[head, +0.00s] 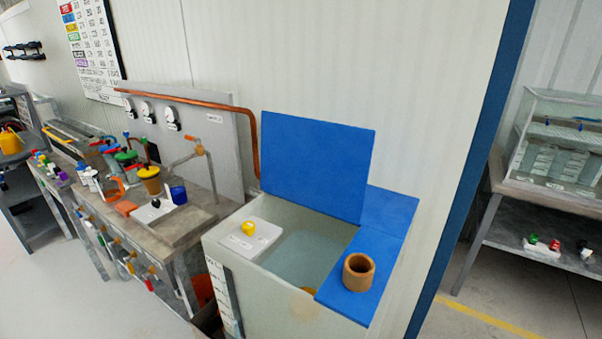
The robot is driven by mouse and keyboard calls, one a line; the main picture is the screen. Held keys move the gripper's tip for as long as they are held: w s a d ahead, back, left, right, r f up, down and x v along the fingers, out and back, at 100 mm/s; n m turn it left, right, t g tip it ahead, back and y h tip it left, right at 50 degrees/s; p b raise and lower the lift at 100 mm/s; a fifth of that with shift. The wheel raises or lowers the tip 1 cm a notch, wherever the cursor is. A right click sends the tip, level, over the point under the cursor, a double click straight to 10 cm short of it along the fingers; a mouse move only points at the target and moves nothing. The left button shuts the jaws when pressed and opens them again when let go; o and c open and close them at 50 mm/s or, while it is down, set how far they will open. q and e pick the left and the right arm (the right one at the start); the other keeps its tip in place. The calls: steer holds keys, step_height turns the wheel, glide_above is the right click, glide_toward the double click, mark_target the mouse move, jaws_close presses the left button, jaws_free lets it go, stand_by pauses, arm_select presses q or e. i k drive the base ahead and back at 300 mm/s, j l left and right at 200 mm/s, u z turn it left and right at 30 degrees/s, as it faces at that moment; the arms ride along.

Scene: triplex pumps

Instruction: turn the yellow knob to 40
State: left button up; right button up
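A yellow knob (249,228) sits on a white panel (262,243) at the left rim of an open, pale tank (230,270). Marks beside the knob are too small to read, so its setting cannot be told. Neither of my grippers is in view, and nothing touches the knob.
A blue lid (316,160) stands upright behind the tank. A brown cup (358,272) stands on the tank's blue right ledge (338,300). A cluttered workbench (205,215) adjoins on the left. A glass tank (555,150) stands on a right-hand table. The left floor is clear.

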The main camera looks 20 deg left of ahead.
mark_target(248, 227)
steer(key=i+l+u, duration=0.1)
steer(key=l+u, duration=0.35)
steer(key=l, duration=0.2)
steer(key=l+u, duration=0.4)
steer(key=l, duration=0.25)
steer(key=l+u, duration=0.45)
steer(key=l, duration=0.2)
steer(key=i+l+u, duration=0.25)
steer(key=l+u, duration=0.2)
steer(key=l, duration=0.25)
steer(key=i+l+u, duration=0.15)
steer(key=l+u, duration=0.3)
steer(key=l, duration=0.25)
steer(key=l+u, duration=0.45)
steer(key=l, duration=0.35)
steer(key=i+l+u, duration=0.1)
steer(key=l+u, duration=0.2)
steer(key=l, duration=0.15)
